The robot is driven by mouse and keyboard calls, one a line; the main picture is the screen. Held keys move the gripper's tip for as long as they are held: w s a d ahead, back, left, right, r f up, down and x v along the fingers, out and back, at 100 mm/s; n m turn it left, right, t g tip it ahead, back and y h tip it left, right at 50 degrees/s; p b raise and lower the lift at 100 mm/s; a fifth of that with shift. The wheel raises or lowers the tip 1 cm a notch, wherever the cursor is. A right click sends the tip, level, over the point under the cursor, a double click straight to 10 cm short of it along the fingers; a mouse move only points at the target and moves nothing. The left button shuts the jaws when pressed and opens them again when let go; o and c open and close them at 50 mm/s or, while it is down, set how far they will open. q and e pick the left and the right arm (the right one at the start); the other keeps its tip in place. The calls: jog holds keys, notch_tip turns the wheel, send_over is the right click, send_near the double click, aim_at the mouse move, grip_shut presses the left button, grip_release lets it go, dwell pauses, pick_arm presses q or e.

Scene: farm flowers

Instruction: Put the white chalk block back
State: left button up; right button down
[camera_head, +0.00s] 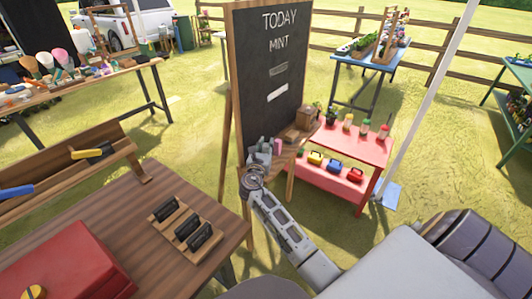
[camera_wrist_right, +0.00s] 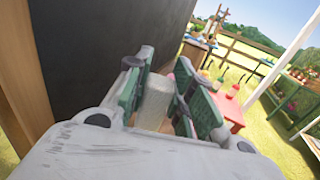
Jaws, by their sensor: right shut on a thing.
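My right gripper (camera_head: 264,150) is at the lower part of the black chalkboard (camera_head: 266,60), beside its wooden ledge (camera_head: 286,160). In the right wrist view the gripper (camera_wrist_right: 165,88) is shut on the white chalk block (camera_wrist_right: 153,103), which stands pale between the green finger pads, close to the board's dark face. In the head view the block cannot be told apart from the fingers. A pink block (camera_head: 277,146) is just right of the fingers. Whether the white block touches the ledge cannot be told. My left gripper is not in view.
A red table (camera_head: 372,150) with bottles and coloured cases stands right of the board. A brown wooden box (camera_head: 306,117) is near the ledge's right end. A wooden table (camera_head: 150,215) with a rack of dark blocks (camera_head: 186,228) and a red case (camera_head: 65,268) is at left.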

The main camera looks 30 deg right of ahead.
aim_at(266, 152)
notch_tip(266, 152, down, 2)
jog(key=shift+f, duration=0.1)
jog(key=shift+f+b, duration=0.3)
jog(key=shift+f, duration=0.25)
jog(key=c, duration=1.2)
grip_release()
jog(key=shift+c, duration=0.2)
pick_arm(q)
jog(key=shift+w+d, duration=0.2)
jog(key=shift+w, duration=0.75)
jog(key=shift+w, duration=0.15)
pick_arm(e)
jog(key=shift+a, duration=0.1)
